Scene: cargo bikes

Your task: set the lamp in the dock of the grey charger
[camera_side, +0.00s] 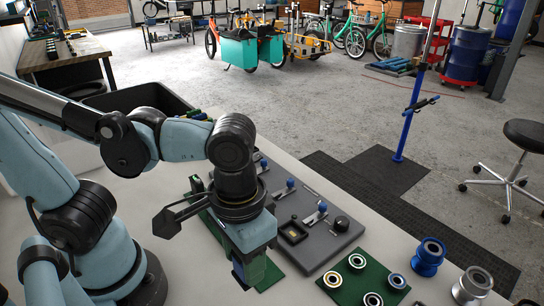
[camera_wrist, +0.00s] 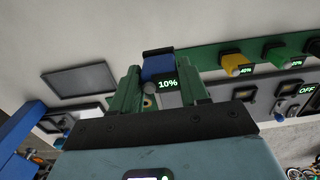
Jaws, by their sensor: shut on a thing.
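My gripper (camera_wrist: 160,92) has green fingers, shut on a blue lamp (camera_wrist: 158,66) whose small display reads 10%. In the side view my gripper (camera_side: 250,272) points down at the front end of a green rack strip (camera_side: 270,279), partly hiding it. I cannot tell whether the lamp touches the strip. A display reading OFF (camera_wrist: 307,90) shows on grey at the right of the wrist view. The grey board (camera_side: 318,252) lies right of my gripper, with a small dark dock (camera_side: 293,232) and a black knob (camera_side: 341,224). I cannot tell for sure which part is the grey charger.
A yellow lamp (camera_wrist: 237,66) reading 40% and a green lamp (camera_wrist: 283,58) reading 20% sit along the strip. Blue-handled clamps (camera_side: 315,216) stand on the grey board. A green board with bearings (camera_side: 345,287) and loose spools (camera_side: 428,257) lie at the right. A black bin (camera_side: 150,97) stands behind.

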